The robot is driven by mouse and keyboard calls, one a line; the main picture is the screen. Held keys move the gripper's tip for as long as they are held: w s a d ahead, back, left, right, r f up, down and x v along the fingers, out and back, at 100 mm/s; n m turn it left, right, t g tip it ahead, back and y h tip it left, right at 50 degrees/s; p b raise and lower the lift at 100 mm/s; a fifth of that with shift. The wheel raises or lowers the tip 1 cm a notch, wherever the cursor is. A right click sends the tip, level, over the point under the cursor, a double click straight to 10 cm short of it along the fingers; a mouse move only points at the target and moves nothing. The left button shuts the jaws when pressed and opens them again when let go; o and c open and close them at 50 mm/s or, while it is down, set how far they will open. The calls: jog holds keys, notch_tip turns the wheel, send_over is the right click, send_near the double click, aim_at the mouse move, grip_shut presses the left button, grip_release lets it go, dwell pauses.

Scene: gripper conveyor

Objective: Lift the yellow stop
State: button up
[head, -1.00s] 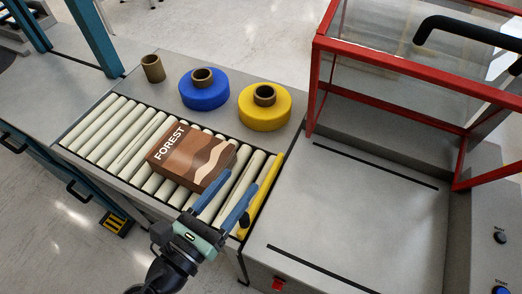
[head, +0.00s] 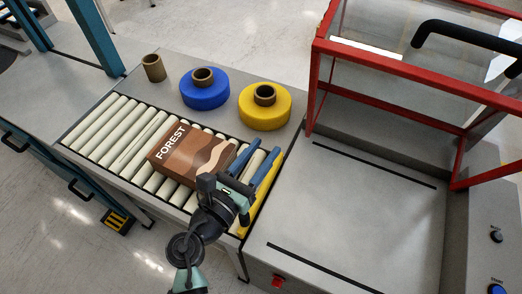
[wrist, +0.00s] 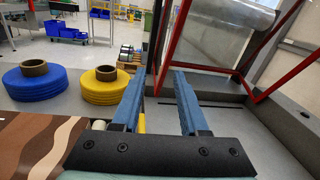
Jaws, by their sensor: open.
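The yellow stop (head: 262,199) is a narrow yellow bar across the right end of the roller conveyor. A sliver of the stop (wrist: 142,124) shows beside the left finger in the wrist view. My gripper (head: 268,149) is open, its two blue fingers over the last rollers, with the right finger close beside the stop in the head view. In the wrist view the space between the fingertips (wrist: 157,74) is empty. I cannot tell whether a finger touches the stop. My wrist hides part of the conveyor's near edge.
A brown FOREST box (head: 190,150) lies on the rollers just left of my gripper. A blue roll (head: 204,93), a yellow roll (head: 265,112) and a brown tube (head: 153,68) stand behind the conveyor. A red-framed guard (head: 312,90) rises at right; the grey plate (head: 350,215) is clear.

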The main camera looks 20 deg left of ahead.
grip_shut()
dwell(0.3)
jog(key=c, duration=0.6)
grip_release()
jog(key=shift+o, duration=1.9)
grip_release()
jog(key=shift+s, duration=0.15)
jog(key=s+a+b, duration=0.1)
jog(key=s+a, duration=0.1)
jog(key=s, duration=1)
jog(key=shift+s, duration=0.3)
